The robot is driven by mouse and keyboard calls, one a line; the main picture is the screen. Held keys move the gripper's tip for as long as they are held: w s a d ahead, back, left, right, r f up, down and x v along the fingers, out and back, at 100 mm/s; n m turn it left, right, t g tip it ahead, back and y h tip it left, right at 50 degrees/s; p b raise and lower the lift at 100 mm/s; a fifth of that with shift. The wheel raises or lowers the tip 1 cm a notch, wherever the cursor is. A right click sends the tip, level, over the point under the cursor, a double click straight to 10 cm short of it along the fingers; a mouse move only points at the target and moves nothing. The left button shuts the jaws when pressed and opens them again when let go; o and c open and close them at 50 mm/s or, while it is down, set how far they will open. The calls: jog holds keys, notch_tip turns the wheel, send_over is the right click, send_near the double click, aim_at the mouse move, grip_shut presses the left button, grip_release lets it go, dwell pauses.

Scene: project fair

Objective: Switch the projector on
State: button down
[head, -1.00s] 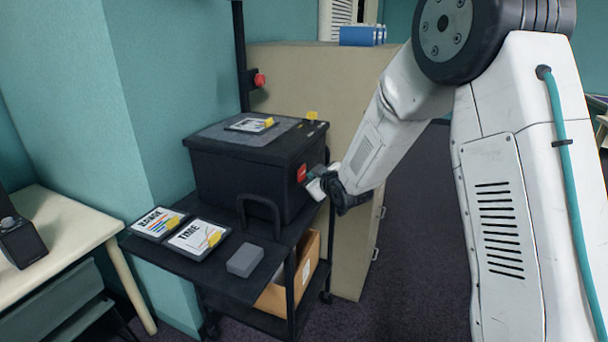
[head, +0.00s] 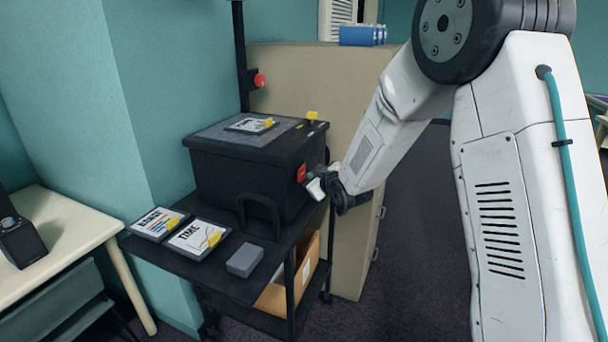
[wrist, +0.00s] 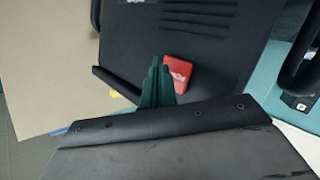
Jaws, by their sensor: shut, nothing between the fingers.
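The projector (head: 245,180) is a black box with a grey top plate, standing on a black cart. A red rocker switch (head: 301,172) is on its right side wall. It also shows in the wrist view (wrist: 179,72), with white marking; I cannot tell which way it is rocked. My gripper (head: 317,187) is at the projector's right side, close to the switch. In the wrist view, its teal fingers (wrist: 156,80) are shut and empty, with the tips just beside the switch's left edge. I cannot tell whether they touch it.
The cart's shelf (head: 210,273) holds two framed cards (head: 198,237) and a grey block (head: 244,260). A black handle (head: 262,212) rises by the projector's front. A post with a red knob (head: 259,80) stands behind. A beige cabinet (head: 350,120) is behind the gripper; floor at right is clear.

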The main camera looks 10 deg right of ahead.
dwell(0.6)
jog(key=shift+w+a, duration=0.3)
jog(key=shift+a, duration=0.05)
jog(key=shift+w+a, duration=0.15)
jog(key=shift+a, duration=0.05)
dwell(0.4)
jog(key=shift+s+d, duration=0.4)
jog(key=shift+d, duration=0.15)
jog(key=s+d, duration=0.3)
jog(key=d, duration=0.2)
jog(key=shift+s, duration=0.3)
